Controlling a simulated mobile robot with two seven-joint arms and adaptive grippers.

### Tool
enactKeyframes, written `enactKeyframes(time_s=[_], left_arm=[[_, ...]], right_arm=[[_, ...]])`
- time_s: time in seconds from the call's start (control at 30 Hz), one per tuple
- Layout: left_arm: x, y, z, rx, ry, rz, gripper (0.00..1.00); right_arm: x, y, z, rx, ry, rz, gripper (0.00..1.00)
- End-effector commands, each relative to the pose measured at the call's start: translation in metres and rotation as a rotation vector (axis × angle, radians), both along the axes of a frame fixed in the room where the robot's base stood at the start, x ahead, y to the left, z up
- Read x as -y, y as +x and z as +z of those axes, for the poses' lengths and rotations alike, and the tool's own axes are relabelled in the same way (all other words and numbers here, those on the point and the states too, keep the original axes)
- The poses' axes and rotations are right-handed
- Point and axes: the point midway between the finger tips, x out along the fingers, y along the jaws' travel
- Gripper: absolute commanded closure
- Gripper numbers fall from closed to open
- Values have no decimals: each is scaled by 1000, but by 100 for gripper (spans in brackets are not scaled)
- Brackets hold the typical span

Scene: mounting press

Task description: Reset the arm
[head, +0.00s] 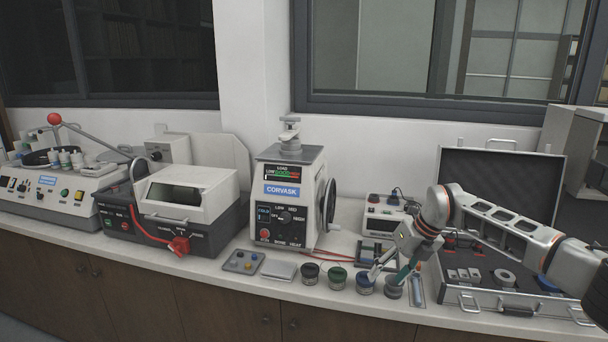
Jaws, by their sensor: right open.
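My right arm (500,222) reaches in from the right edge, bent at an elbow and angled down to the counter. My right gripper (386,274) is open, low over the front of the counter, just above the blue-labelled jar (365,284) and the grey jar (393,289). A teal stick-like piece (403,273) shows beside the fingers, over the grey jar; I cannot tell whether a finger touches it. The mounting press (288,205), a white CORVASK box with knobs and a black handwheel, stands left of the gripper. My left gripper is not in view.
A black jar (310,273) and a green jar (337,278) stand left of the gripper. An open foam-lined case (500,190) lies under and behind my right arm. The counter's front edge is close to the jars.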

Motion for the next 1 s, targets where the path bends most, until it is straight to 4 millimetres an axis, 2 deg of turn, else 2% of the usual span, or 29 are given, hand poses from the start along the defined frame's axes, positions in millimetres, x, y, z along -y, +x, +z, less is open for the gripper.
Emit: enactKeyframes(time_s=[0.03, 0.1, 0.2, 0.3, 0.4, 0.5, 0.6, 0.73, 0.87, 1.0], left_arm=[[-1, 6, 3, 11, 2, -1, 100], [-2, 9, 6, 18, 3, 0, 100], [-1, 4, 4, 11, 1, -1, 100], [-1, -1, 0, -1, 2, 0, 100], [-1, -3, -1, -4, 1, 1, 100], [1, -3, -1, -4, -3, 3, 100], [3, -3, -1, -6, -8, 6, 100], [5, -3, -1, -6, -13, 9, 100], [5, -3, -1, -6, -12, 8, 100], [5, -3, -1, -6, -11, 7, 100]], right_arm=[[-30, -14, -20, -19, 72, 30, 47], [-75, -34, -41, -40, 193, 61, 47], [-139, -66, -61, -71, 388, 79, 47], [-192, -97, -69, -105, 584, 62, 47], [-232, -123, -68, -140, 776, 7, 47], [-261, -144, -62, -179, 962, -81, 47], [-275, -157, -55, -219, 1131, -201, 47], [-275, -167, -51, -273, 1326, -404, 47], [-255, -171, -60, -326, 1482, -649, 47], [-217, -178, -85, -386, 1598, -950, 47]])
